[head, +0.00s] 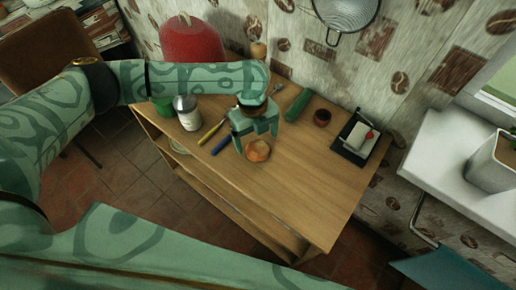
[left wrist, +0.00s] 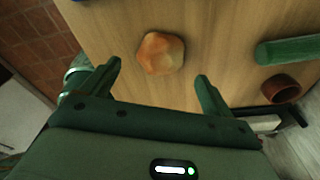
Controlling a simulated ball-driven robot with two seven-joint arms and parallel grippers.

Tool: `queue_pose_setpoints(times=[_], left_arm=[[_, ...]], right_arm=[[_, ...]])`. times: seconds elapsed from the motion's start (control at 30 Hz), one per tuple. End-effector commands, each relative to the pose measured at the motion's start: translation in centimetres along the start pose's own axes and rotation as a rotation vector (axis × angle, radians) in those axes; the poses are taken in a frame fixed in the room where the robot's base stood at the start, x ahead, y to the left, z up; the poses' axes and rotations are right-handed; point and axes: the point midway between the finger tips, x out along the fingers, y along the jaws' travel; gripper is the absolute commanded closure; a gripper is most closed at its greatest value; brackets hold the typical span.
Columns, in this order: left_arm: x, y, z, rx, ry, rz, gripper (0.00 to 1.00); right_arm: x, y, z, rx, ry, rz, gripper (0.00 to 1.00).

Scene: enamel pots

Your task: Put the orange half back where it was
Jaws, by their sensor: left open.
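The orange half (head: 257,150) rests on the wooden table (head: 315,190), near the table's front edge. It also shows in the left wrist view (left wrist: 161,53), as a rounded, faceted orange-brown piece just beyond the fingertips. My left gripper (head: 256,142) is open and points down close to the orange half. In the left wrist view its two fingers (left wrist: 159,72) are spread wide with nothing between them. I cannot tell the exact height of the fingertips above the table. My right gripper is not in view.
Left of the gripper are a white jar (head: 188,115), a yellow-handled tool (head: 211,132) and a blue one (head: 222,145). Behind right are a green cylinder (head: 298,105), a reddish-brown cup (head: 322,117) and a black tray (head: 345,150). The table's front right is clear.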

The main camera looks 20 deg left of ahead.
Motion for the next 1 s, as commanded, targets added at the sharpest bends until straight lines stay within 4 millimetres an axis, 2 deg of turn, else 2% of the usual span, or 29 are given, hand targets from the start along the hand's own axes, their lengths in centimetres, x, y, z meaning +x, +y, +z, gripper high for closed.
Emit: queue_pose_setpoints(times=[0.03,0.2,0.43,0.6,0.7,1.0], left_arm=[[1.5,0.0,0.1,-0.001,0.003,0.004,0.13],[4.0,0.0,0.2,-0.001,0.003,0.004,0.13],[3.9,-0.1,0.2,0.000,0.000,0.001,0.13],[3.9,-0.1,0.2,-0.001,0.000,0.001,0.60],[3.9,-0.1,0.2,-0.001,0.000,0.001,0.66],[3.3,-0.1,0.2,-0.001,0.000,0.000,0.66]], right_arm=[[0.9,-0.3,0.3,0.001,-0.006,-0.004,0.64],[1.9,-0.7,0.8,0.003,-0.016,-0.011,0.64],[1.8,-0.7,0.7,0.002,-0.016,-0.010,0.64],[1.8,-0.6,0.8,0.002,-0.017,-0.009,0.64],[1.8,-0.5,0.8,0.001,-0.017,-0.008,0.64],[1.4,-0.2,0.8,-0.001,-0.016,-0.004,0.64]])
